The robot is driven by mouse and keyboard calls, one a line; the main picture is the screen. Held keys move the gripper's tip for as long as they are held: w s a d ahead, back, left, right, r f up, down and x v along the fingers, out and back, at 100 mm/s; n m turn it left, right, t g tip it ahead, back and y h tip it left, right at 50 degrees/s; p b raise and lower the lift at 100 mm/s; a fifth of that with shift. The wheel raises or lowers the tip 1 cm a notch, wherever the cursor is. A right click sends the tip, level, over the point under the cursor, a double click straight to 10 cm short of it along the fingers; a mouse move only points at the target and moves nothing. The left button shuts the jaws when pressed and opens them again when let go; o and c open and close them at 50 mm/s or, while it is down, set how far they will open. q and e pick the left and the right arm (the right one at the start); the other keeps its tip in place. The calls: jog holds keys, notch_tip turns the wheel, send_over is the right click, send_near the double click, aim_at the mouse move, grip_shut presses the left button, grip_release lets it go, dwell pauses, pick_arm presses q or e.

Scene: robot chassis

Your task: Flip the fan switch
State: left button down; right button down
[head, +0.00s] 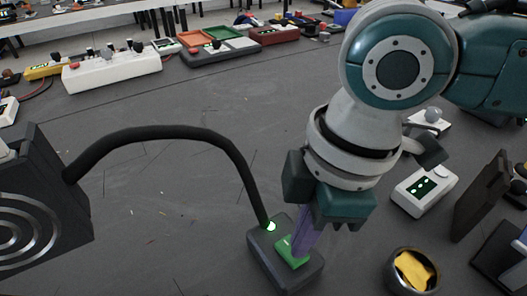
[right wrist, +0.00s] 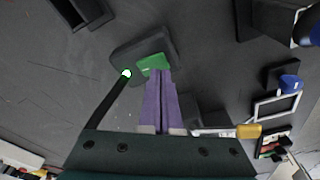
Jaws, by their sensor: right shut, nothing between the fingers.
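The fan (head: 40,205) is a dark box with light rings on its face, at the left edge of the head view. A black cable (head: 165,132) arches from it to a dark switch box with a green rocker (head: 293,254) on top. A small light glows green where the cable meets the box. My right gripper (head: 298,245) is shut and empty, its purple fingertips at the green rocker. In the right wrist view, the fingertips (right wrist: 156,75) overlap the lower edge of the rocker (right wrist: 154,63); whether they touch it is hard to tell. My left gripper is out of view.
A round dark bowl with a yellow cloth-like thing (head: 414,269) stands right of the switch box. A white device with a green display (head: 424,190) and dark upright panels are further right. Power strips and trays line the back. The table's middle is clear apart from the cable.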

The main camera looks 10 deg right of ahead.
jog(key=shift+f+b, duration=0.5)
jog(key=shift+f, duration=0.45)
dwell(1.0)
jog(key=shift+r, duration=0.1)
notch_tip(320, 180, up, 7)
jog(key=p, duration=0.8)
jog(key=shift+a, duration=0.1)
